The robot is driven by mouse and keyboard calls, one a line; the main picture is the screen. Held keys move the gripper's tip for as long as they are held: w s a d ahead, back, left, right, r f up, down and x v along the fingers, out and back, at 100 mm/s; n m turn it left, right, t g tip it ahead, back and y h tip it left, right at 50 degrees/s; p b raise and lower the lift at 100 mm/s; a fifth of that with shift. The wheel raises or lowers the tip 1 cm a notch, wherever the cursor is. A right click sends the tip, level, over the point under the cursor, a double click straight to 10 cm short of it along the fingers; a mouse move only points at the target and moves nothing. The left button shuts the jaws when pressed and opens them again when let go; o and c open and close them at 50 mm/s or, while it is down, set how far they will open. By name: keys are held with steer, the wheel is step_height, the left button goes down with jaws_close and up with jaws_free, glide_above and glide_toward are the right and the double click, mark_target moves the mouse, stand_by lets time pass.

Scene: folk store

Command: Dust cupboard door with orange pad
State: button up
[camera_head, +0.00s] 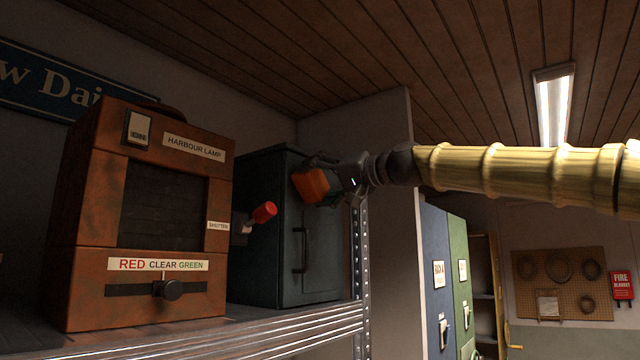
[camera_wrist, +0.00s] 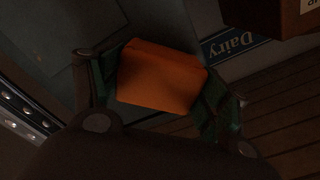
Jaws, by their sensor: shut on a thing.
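The orange pad (camera_head: 311,184) is held in my gripper (camera_head: 325,178), which is shut on it. In the head view it is close to the upper front of the dark grey-green cupboard (camera_head: 268,230); I cannot tell whether it touches the door (camera_head: 318,255). The door has a dark vertical handle (camera_head: 300,250) below the pad. The door looks closed. In the wrist view the pad (camera_wrist: 162,77) sits between the green-lined fingers of my gripper (camera_wrist: 160,90), with a grey surface behind it to the left.
A rusty harbour lamp box (camera_head: 150,215) stands left of the cupboard, with a red-tipped lever (camera_head: 264,212) sticking out between them. Both stand on a metal shelf (camera_head: 290,338) with a perforated upright (camera_head: 359,260). Blue and green lockers (camera_head: 445,270) stand to the right.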

steer(key=shift+s+f, duration=0.15)
steer(key=shift+s+d+b, duration=0.15)
steer(key=shift+d+b, duration=0.05)
steer(key=shift+b, duration=0.1)
steer(key=shift+b+v, duration=0.65)
steer(key=shift+v, duration=1.9)
steer(key=shift+b+v, duration=0.4)
steer(key=shift+v, duration=1.05)
steer(key=shift+d, duration=0.1)
